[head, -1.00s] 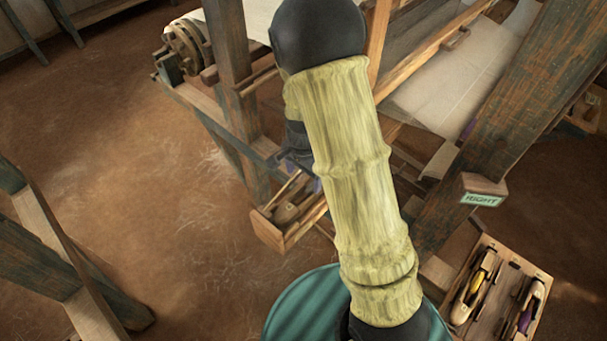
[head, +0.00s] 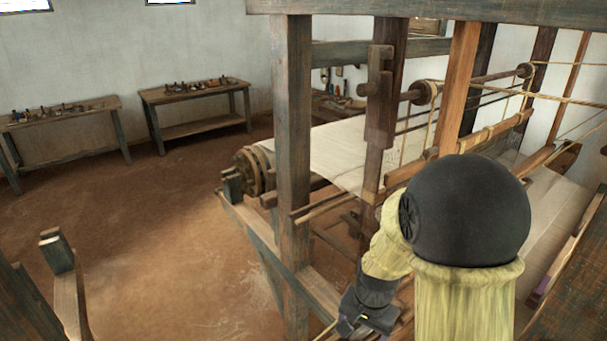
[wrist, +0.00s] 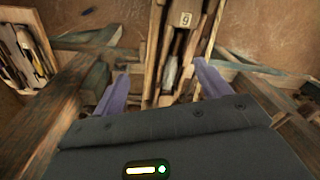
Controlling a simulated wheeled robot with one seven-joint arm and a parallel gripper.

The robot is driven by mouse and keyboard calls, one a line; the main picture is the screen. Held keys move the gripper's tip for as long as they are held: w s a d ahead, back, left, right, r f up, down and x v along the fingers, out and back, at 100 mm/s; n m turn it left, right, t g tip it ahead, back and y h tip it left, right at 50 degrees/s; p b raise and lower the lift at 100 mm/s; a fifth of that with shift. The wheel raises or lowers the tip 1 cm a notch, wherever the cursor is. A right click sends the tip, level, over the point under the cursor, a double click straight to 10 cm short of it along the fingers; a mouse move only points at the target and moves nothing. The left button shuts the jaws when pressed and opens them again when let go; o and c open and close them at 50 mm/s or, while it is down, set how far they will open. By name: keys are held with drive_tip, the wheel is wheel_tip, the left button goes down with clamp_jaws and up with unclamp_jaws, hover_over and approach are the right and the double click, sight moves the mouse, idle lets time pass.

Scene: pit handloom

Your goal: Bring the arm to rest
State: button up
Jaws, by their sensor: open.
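My gripper (wrist: 160,76) is open in the wrist view, its two purple fingers spread wide with nothing held between them. Beyond the fingers is a narrow wooden box (wrist: 151,62) with shuttle-like pieces in it and a small tag marked 9 (wrist: 186,19). I cannot tell how far the fingers are from this box. In the head view my arm bends down beside the loom, and my dark wrist (head: 368,308) shows low in front of the loom frame; the fingertips are not clear there.
The loom's upright post (head: 292,170) and side beam (head: 260,245) stand close left of my arm. White cloth (head: 340,150) stretches behind. A tray of shuttles (wrist: 28,55) lies at left in the wrist view. Two benches (head: 195,95) stand far off; the floor (head: 160,220) between is clear.

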drive_tip(key=s+d+n+t+b, duration=0.1)
drive_tip(key=s+d+n+b, duration=0.1)
drive_tip(key=s+n+b, duration=0.2)
drive_tip(key=s+n, duration=0.2)
drive_tip(key=s, duration=0.1)
drive_tip(key=shift+s+r+t, duration=0.15)
drive_tip(key=shift+r+t, duration=0.05)
drive_tip(key=shift+t, duration=0.1)
drive_tip(key=shift+s, duration=0.1)
